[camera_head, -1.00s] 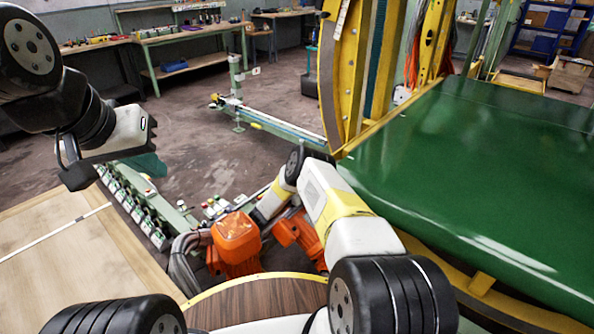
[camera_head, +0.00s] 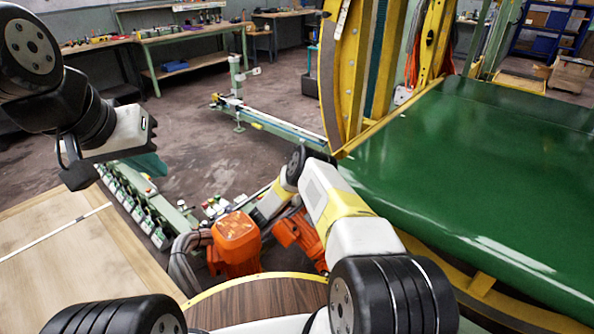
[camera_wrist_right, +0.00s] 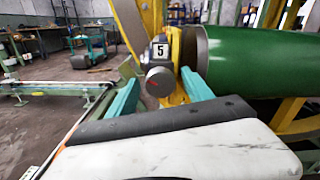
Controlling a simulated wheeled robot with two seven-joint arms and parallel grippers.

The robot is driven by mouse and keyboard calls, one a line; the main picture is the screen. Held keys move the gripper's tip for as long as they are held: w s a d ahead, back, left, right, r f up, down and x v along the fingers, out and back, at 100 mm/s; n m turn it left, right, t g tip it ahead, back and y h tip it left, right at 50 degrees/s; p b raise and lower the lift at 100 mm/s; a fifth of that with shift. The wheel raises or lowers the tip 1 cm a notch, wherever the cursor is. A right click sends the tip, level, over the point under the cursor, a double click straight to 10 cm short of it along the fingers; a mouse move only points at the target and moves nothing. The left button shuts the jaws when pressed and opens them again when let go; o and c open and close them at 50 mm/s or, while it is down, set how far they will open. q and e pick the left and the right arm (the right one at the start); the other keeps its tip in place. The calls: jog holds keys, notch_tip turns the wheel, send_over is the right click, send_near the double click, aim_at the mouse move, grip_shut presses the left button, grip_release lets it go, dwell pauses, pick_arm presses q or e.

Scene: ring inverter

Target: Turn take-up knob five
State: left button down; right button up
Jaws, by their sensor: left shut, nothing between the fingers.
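The take-up knob (camera_wrist_right: 158,81) is a grey round knob with a red mark. It sits under a white plate (camera_wrist_right: 160,50) with the number 5. My right gripper (camera_wrist_right: 160,78) is open, its teal fingers on either side of the knob in the right wrist view. I cannot tell whether they touch it. In the head view my right arm reaches forward beside the yellow frame, and its gripper and the knob are hidden. My left gripper (camera_head: 148,166) is shut and empty, above the row of small control units at the left.
A green drum (camera_wrist_right: 260,65) lies right of the knob; its broad surface also fills the right of the head view (camera_head: 480,180). A yellow frame (camera_head: 350,80) stands beside it. Orange motors (camera_head: 236,238) and a wooden board (camera_head: 70,255) lie near my base. Open floor (camera_head: 190,120) lies beyond.

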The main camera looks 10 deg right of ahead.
jog(key=v, duration=0.8)
